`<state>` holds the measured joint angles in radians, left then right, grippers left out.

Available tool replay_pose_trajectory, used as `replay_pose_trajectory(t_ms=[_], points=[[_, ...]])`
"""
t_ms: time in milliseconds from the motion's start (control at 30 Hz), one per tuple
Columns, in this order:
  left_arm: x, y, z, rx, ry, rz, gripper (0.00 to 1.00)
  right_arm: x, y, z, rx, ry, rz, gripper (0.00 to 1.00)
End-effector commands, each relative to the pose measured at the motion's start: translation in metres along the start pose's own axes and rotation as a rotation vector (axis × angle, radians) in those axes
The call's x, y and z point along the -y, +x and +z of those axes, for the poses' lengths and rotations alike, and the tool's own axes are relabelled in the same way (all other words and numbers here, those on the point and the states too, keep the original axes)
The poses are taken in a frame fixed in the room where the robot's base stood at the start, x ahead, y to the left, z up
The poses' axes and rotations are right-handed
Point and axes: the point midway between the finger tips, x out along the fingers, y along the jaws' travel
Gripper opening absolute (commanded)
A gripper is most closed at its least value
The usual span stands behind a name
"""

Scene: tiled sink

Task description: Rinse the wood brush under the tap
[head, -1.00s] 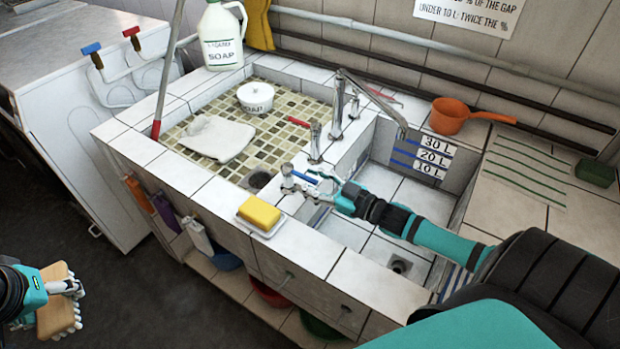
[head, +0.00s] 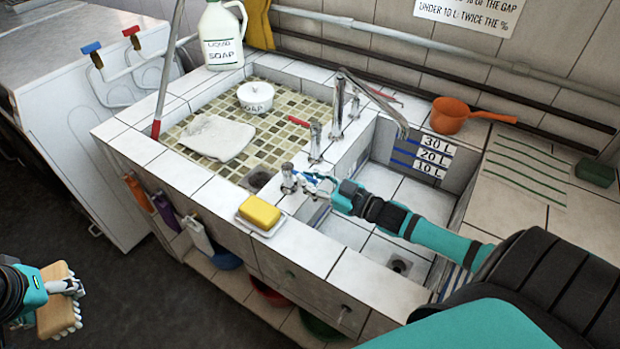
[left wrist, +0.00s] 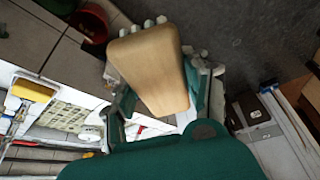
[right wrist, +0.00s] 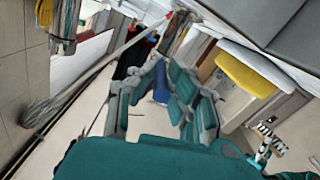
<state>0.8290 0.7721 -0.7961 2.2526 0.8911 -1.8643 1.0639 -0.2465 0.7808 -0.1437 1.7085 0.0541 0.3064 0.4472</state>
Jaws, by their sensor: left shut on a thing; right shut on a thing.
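The wood brush (head: 57,300) has a pale wooden back and light bristles. My left gripper (head: 70,287) is shut on it, over the floor left of the sink. The left wrist view shows the smooth wooden back (left wrist: 152,65) between the fingers, bristle tufts at its edges. My right gripper (head: 318,185) is shut on the blue tap handle (head: 304,178) at the sink's front divider. The blue handle also shows between the fingers in the right wrist view (right wrist: 162,84). The tall tap (head: 345,95) points its spout over the right basin (head: 411,190); I see no water running.
A yellow soap bar (head: 260,213) lies in a dish on the front ledge. The left basin (head: 290,133) holds a cloth (head: 213,138) and a white soap pot (head: 255,97). An orange dipper (head: 452,115) stands behind right. My right arm crosses the right basin.

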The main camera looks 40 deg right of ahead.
Motion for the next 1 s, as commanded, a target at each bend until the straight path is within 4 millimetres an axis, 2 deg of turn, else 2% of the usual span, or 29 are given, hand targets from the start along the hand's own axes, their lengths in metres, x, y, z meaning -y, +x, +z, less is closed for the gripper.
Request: replay_pose_trajectory(t_ms=[167, 400, 600, 1000], points=[[0.000, -0.004, -0.002, -0.001, 0.000, 0.000, 0.22, 0.001, 0.000, -0.002, 0.000, 0.004, 0.013, 0.00], [0.000, -0.028, -0.011, -0.001, 0.000, 0.000, 0.22, 0.009, 0.001, -0.007, 0.020, 0.010, 0.130, 0.00], [0.000, -0.039, -0.016, -0.001, 0.000, 0.000, 0.22, 0.015, 0.003, -0.007, 0.041, 0.007, 0.235, 0.00], [0.000, -0.043, -0.018, -0.001, 0.000, 0.000, 0.22, 0.018, 0.003, -0.005, 0.056, -0.001, 0.294, 0.00]])
